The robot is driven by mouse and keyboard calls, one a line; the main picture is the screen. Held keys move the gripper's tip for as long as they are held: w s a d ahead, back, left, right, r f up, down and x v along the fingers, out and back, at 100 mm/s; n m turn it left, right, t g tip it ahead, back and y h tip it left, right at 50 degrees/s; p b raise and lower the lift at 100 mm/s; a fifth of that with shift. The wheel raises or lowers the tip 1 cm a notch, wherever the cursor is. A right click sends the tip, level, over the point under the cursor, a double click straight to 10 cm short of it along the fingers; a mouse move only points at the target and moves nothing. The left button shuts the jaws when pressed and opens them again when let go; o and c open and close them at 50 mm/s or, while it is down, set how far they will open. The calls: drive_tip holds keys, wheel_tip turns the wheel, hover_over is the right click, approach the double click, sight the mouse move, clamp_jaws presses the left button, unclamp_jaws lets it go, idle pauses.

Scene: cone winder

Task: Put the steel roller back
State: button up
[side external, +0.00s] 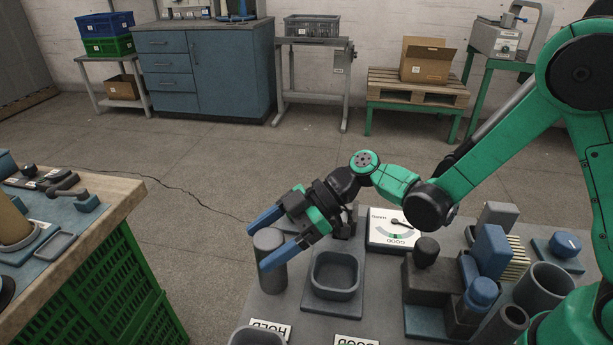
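A plain grey cylinder (272,278), which looks like the steel roller, stands upright near the left edge of the grey bench top. My gripper (262,247) reaches it from the right. Its two blue fingers are spread apart, one behind the cylinder and one across its front. I cannot tell whether both fingers press on it. The front finger hides part of the cylinder's side. Whether its base rests on the bench is not clear.
A square grey tray (335,275) sits right of the cylinder. Grey blocks with blue parts (492,250) and an open tube (543,288) crowd the right. A HOLD label (270,329) is in front. A wood-topped bench (110,200) stands left, across a gap.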

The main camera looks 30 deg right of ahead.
drive_tip(key=shift+o, duration=0.3)
drive_tip(key=shift+r, duration=0.2)
drive_tip(key=s+d+r+m+t+h, duration=0.2)
drive_tip(key=s+d+r+m+h, duration=0.1)
drive_tip(key=d+m+h, duration=0.3)
drive_tip(key=s+d+r+m+t+h, duration=0.2)
drive_tip(key=d+m+h, duration=0.4)
drive_tip(key=d+m, duration=0.3)
drive_tip(key=shift+s+d+r+m+t, duration=0.45)
drive_tip(key=shift+s+d, duration=0.65)
drive_tip(key=shift+d, duration=0.4)
